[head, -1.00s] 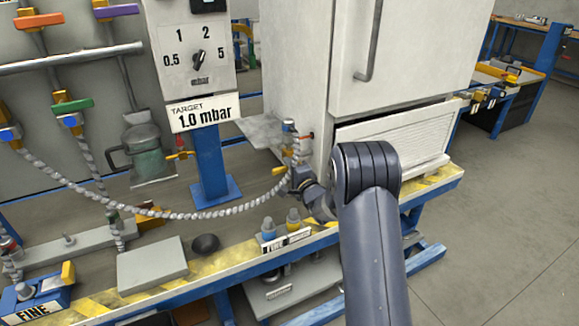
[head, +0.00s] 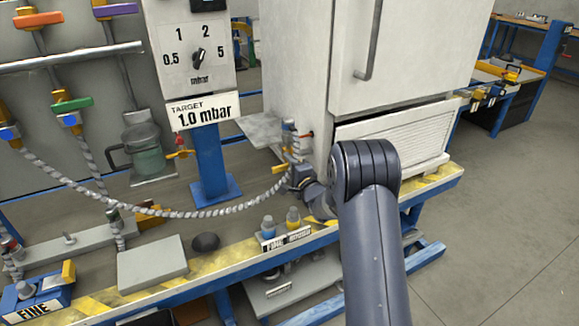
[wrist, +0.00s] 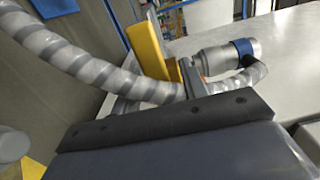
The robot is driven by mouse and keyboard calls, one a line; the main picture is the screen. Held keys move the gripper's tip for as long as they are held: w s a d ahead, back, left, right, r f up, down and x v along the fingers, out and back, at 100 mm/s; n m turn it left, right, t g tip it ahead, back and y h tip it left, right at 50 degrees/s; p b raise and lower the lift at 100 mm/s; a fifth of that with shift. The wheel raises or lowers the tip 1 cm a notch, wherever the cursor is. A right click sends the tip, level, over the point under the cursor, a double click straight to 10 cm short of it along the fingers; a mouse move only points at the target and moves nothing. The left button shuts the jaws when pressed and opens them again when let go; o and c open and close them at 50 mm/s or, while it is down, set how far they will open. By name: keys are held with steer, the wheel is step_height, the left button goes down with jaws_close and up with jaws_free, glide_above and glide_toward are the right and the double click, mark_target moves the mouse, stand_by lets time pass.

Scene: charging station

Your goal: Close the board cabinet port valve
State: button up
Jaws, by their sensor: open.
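The valve by the white cabinet's left side has a yellow lever handle (head: 280,168); in the wrist view the long yellow handle (wrist: 148,48) stands close in front of my gripper. A ribbed grey hose (wrist: 85,68) meets the fitting beside it, and a metal cylinder with a blue band (wrist: 226,56) lies behind. My gripper (head: 295,176) is at the valve, small and partly merged with the hose end in the head view. It is open; a dark finger edge (wrist: 170,120) crosses the lower wrist view. I cannot tell whether it touches the handle.
The white cabinet (head: 405,60) stands right behind the valve. The hose (head: 150,210) sags across the bench to the left wall valves. A gauge post (head: 210,160) with a "1.0 mbar" sign stands left.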

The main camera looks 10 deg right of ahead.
steer(key=shift+s, duration=0.15)
steer(key=v, duration=1)
steer(key=shift+s, duration=0.25)
steer(key=x, duration=1)
steer(key=shift+w, duration=0.4)
steer(key=shift+s, duration=0.1)
